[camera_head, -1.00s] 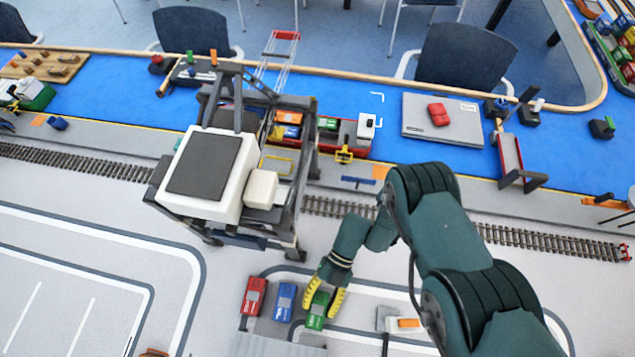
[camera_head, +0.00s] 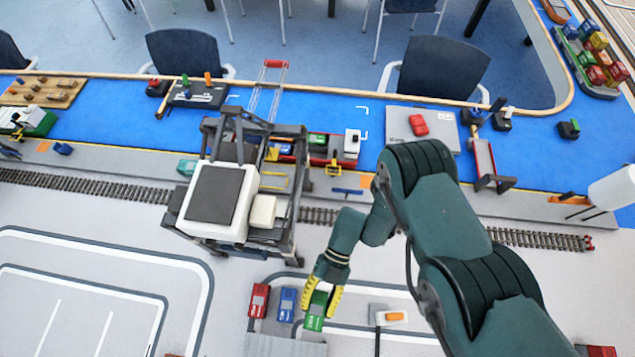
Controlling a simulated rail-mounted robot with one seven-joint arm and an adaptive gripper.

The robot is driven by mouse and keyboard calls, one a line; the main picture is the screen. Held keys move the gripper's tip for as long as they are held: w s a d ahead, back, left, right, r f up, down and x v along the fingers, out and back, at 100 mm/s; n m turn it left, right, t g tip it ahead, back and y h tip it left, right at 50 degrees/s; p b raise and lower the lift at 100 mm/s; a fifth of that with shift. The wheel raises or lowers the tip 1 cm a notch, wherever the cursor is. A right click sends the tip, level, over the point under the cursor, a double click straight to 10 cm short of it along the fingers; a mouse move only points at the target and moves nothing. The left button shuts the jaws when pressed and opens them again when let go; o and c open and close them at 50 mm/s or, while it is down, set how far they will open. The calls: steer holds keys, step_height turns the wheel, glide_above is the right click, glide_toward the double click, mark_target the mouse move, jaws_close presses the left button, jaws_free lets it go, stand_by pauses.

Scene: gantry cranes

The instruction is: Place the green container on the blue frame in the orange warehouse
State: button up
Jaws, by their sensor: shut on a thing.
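The green container (camera_head: 315,318) is at the right end of a short row in the lower middle of the view. My gripper (camera_head: 320,302) points down over it, and its yellow fingers are shut on the container's two sides. I cannot tell whether the container is clear of the surface below. A small blue bar-like piece (camera_head: 347,191) lies on the grey strip by the track, with a bit of orange beside it. I cannot tell whether this is the blue frame in the orange warehouse.
A blue container (camera_head: 287,304) and a red container (camera_head: 259,300) stand left of the green one. A white and grey gantry crane (camera_head: 218,200) stands up-left of my gripper. A railway track (camera_head: 540,238) crosses behind my arm. Pale floor at lower left is open.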

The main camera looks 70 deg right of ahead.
mark_target(318, 307)
step_height(318, 307, up, 6)
steer(key=p, duration=0.3)
steer(key=shift+f+p, duration=0.15)
steer(key=shift+p, duration=0.2)
